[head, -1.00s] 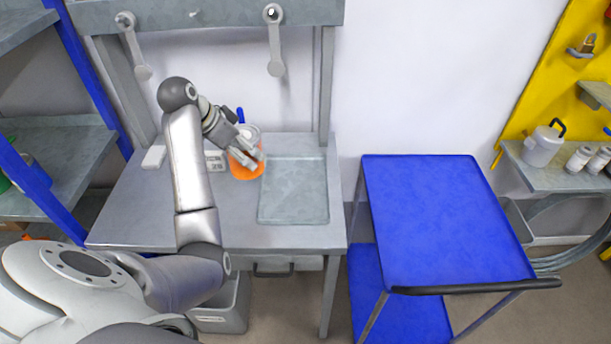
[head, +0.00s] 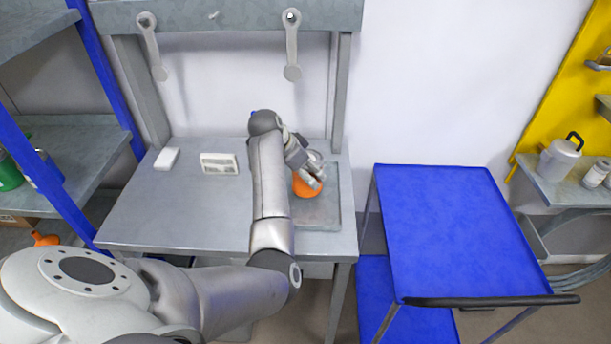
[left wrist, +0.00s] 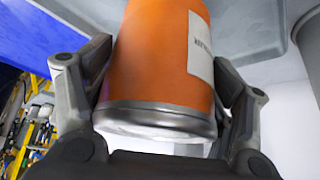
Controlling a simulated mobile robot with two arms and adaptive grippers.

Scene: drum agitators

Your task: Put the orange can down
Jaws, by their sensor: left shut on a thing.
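The orange can (head: 307,188) is over the grey tray (head: 325,220) on the right side of the workbench in the head view. My left gripper (head: 310,178) is shut on it. In the left wrist view the orange can (left wrist: 165,60) shows a silver rim and a white label, with a finger on each side. I cannot tell whether the can touches the tray or hangs just above it. My right gripper is not in view.
A white box with a dark-slotted face (head: 219,164) and a small white block (head: 167,158) sit at the back of the bench (head: 170,210). The bench's left and middle are clear. An empty blue cart (head: 450,230) stands to the right.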

